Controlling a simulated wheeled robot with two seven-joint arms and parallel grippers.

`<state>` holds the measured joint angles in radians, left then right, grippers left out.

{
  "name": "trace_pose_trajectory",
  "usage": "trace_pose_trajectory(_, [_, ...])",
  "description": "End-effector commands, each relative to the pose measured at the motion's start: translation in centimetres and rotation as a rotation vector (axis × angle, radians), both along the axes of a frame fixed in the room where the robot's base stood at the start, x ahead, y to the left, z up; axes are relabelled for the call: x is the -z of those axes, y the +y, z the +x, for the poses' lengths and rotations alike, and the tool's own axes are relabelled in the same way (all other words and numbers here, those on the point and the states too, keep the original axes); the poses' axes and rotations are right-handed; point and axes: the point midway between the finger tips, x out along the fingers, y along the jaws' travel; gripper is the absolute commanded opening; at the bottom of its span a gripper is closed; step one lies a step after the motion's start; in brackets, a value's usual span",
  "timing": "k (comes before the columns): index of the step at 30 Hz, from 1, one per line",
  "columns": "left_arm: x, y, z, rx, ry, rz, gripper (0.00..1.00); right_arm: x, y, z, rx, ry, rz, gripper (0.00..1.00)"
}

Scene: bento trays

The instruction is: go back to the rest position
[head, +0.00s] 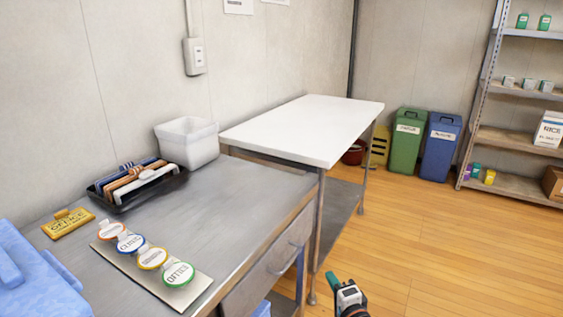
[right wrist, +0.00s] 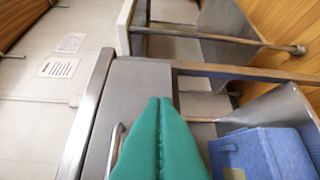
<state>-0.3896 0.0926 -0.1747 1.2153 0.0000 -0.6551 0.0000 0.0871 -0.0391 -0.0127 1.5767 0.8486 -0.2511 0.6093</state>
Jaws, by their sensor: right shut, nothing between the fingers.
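My right gripper (head: 338,285) shows at the bottom of the head view, over the wooden floor to the right of the grey metal table (head: 240,185). Its green fingers also show in the right wrist view (right wrist: 157,105), pressed together with nothing between them. It is apart from the table and touches nothing that I can see. My left gripper is not in the head view.
The metal table bears a black tray (head: 122,205), a white bin (head: 188,145), a yellow sign (head: 68,224) and a board with round labels (head: 205,287). A white table (head: 305,128) stands behind. Green (head: 408,140) and blue (head: 440,148) bins stand beyond. The floor at right is clear.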

Motion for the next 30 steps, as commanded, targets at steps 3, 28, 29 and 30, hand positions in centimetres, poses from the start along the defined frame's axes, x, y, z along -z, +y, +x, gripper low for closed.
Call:
trace_pose_trajectory(3, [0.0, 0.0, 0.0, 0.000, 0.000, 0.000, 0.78, 6.9, 0.7, -2.9, -0.064, 0.128, -0.192, 0.00])
trace_pose_trajectory(28, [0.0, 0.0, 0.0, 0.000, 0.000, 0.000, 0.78, 39.2, -4.1, -40.0, -1.017, 0.811, -1.356, 0.00])
trace_pose_trajectory(29, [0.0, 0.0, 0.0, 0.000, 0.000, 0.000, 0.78, 39.5, -4.4, -41.1, -1.048, 0.822, -1.375, 0.00])
trace_pose_trajectory(30, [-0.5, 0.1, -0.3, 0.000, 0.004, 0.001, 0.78, 39.2, -4.6, -42.1, -1.076, 0.830, -1.392, 0.00])
